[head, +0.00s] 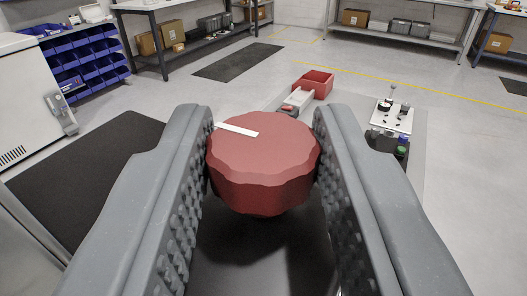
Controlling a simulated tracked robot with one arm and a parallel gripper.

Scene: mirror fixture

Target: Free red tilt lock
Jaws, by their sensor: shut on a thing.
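The red tilt lock (262,160) is a round knob with a scalloped rim and a white stripe on its top, at the left of the upper face. It sits in the middle of the head view. My gripper (263,155) has its two grey studded fingers on either side of the knob, and they are shut on it. The knob stands over a dark surface (255,262) below. Its lower part and what it is fixed to are mostly hidden. No mirror can be made out.
Beyond the knob, a grey mat or board (350,107) carries a red bin (317,82) and a white plate (392,117) with small parts. Blue bins (90,62) stand at the left. Shelves with boxes line the back. Open floor lies between.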

